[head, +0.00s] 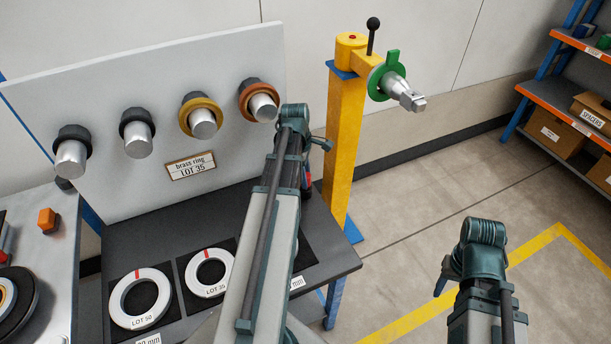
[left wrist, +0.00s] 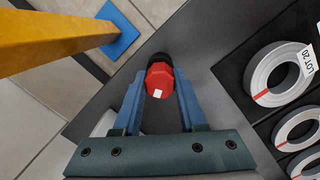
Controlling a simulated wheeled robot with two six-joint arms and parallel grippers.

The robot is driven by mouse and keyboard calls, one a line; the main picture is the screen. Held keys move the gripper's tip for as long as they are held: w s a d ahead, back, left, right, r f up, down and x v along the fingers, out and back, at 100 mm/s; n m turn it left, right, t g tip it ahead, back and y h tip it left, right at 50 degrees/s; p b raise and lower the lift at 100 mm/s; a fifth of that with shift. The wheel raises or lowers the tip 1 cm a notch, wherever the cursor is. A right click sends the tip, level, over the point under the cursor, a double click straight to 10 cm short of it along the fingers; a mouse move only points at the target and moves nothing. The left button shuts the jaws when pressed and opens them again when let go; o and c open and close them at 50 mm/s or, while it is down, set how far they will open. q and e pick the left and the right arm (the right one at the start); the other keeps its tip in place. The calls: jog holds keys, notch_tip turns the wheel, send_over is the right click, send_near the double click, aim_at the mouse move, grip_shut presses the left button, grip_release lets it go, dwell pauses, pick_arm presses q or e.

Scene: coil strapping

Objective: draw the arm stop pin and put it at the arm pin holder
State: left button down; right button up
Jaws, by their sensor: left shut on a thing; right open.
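A red faceted knob (left wrist: 159,80) with a black round part (left wrist: 160,58) behind it is between my left gripper's fingertips (left wrist: 160,92) in the left wrist view. The gripper is shut on this knob, which I take to be the stop pin's head. Part of the red also shows beside my left arm in the head view (head: 307,181); the arm hides the rest. I cannot tell whether the black part is the pin's or a holder's. A yellow post (head: 345,140) carries an arm with a green ring (head: 388,82). My right gripper (head: 445,282), mostly hidden, is open over the floor.
A grey panel (head: 60,110) bears several pegs, two with brass or copper-coloured rings. The dark table (head: 125,245) holds grey rings on black mats. A black-knobbed lever (head: 373,30) rises from the post. A shelf (head: 565,100) stands at right. The floor between is clear.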

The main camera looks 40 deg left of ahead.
pick_arm(q)
jog(key=shift+f+b, duration=0.55)
jog(key=shift+f, duration=0.15)
jog(key=shift+c, duration=1.9)
grip_release()
jog(key=shift+r, duration=0.1)
notch_tip(320, 180, up, 14)
jog(key=a+p, duration=0.1)
jog(key=p, duration=1.2)
jog(key=shift+s+a+p, duration=0.25)
jog(key=shift+s+p, duration=0.05)
jog(key=shift+p, duration=0.1)
jog(key=shift+f, duration=0.2)
